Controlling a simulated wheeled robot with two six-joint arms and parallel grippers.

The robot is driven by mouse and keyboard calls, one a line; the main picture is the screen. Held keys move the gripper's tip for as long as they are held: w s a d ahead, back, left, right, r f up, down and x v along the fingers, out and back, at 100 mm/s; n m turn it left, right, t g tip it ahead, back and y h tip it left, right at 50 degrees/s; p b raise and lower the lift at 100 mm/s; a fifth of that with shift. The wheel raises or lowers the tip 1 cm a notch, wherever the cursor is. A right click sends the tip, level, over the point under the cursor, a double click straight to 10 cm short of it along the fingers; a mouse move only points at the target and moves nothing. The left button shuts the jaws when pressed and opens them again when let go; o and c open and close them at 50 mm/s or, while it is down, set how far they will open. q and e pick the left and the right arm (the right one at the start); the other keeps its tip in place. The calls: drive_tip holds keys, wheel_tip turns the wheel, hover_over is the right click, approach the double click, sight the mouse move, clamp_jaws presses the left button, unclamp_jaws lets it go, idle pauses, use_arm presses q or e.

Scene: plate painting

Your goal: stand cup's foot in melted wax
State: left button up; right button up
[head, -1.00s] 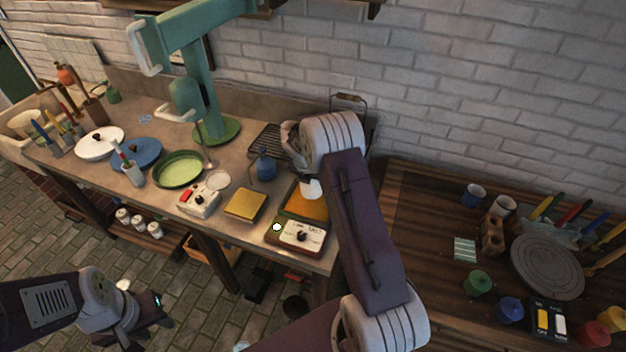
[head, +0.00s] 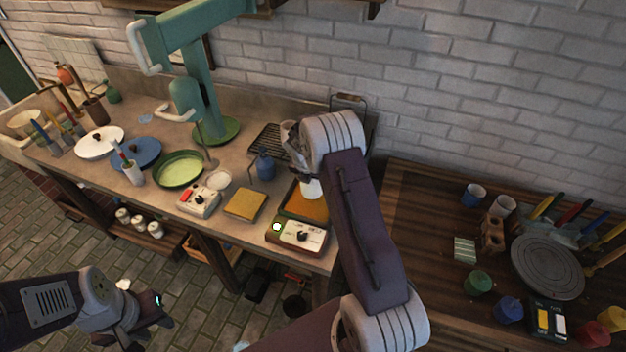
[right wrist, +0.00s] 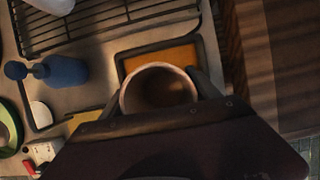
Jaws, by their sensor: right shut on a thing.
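My right gripper (right wrist: 160,98) is shut on a pale cup (right wrist: 158,72), one finger on each side; its round mouth faces the wrist camera. In the head view the cup (head: 311,189) is white and hangs below my right gripper, over the wax pan. The melted wax (head: 305,206) is an orange pool in a dark square pan; it also shows beyond the cup in the right wrist view (right wrist: 150,56). I cannot tell whether the cup's foot touches the wax. My left gripper (head: 150,318) hangs low at the left, away from the table, and appears empty.
A control box (head: 300,234) with a knob fronts the pan. A yellow sponge-like block (head: 245,204), a blue bottle (head: 265,166) and a wire rack (head: 270,138) stand close by. A green bowl (head: 180,169) is farther left. A wooden table (head: 420,235) stands at right.

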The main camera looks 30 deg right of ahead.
drive_tip(key=shift+r+p, duration=2.25)
drive_tip(key=shift+p, duration=0.25)
drive_tip(key=shift+f, duration=0.2)
